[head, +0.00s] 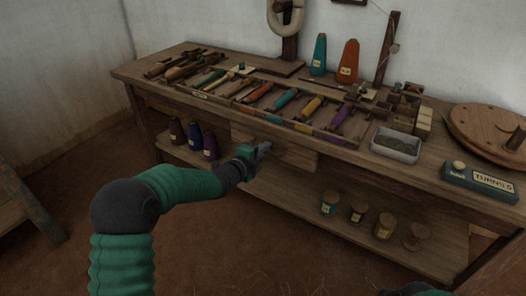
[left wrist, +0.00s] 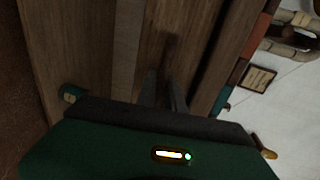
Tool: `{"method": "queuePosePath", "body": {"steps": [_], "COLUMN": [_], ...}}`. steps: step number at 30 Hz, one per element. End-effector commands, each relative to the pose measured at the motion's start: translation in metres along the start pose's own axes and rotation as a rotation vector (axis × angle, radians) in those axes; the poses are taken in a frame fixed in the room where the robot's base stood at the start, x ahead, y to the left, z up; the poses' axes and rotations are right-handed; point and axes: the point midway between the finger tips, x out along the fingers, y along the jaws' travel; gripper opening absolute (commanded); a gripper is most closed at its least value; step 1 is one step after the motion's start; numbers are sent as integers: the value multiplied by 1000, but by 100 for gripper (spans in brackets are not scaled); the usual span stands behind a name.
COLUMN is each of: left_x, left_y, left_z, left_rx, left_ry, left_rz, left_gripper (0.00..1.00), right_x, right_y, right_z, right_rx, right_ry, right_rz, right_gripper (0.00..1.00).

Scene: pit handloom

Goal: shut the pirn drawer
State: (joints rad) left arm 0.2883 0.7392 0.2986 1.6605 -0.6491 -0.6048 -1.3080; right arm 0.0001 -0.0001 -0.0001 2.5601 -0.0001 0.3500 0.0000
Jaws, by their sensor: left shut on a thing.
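The pirn drawer (head: 296,158) is a plain wooden drawer under the front edge of the loom bench. Its front appears to stand out a little from the bench; how far is hard to tell. My left gripper (head: 262,151) is at the drawer's front, toward its left part. In the left wrist view my left gripper (left wrist: 165,98) has its fingers close together against brown wood, shut on a small dark part, seemingly the drawer's pull (left wrist: 171,45). The drawer's inside is hidden.
The bench top (head: 160,66) carries a rack of coloured pirns, a grey tray (head: 396,145) and a green counter box (head: 480,181). Dark cones (head: 194,137) and several small jars (head: 358,212) stand on the lower shelf. Floor in front is clear.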

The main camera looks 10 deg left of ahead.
Motion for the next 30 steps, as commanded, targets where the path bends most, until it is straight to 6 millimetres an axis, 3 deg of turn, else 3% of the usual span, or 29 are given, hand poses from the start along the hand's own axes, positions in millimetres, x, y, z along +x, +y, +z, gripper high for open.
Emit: {"method": "queuePosePath", "body": {"steps": [2,3,7,25,30], "left_x": [0,0,0,-2,-26], "left_y": [2,2,1,-6,-9], "left_z": [-2,-2,-2,-2,-2], "left_rx": [0,0,0,2,2], "left_ry": [4,4,3,3,2], "left_rz": [4,4,2,-10,-4], "left_gripper": [0,18,34,34,34], "right_x": [0,0,0,-2,-17], "right_y": [0,0,0,0,0], "right_z": [0,0,0,0,-4], "right_rx": [0,0,0,0,0], "right_ry": [0,0,0,0,0], "right_rz": [0,0,0,0,0], "right_gripper": [34,34,34,34,34]}}
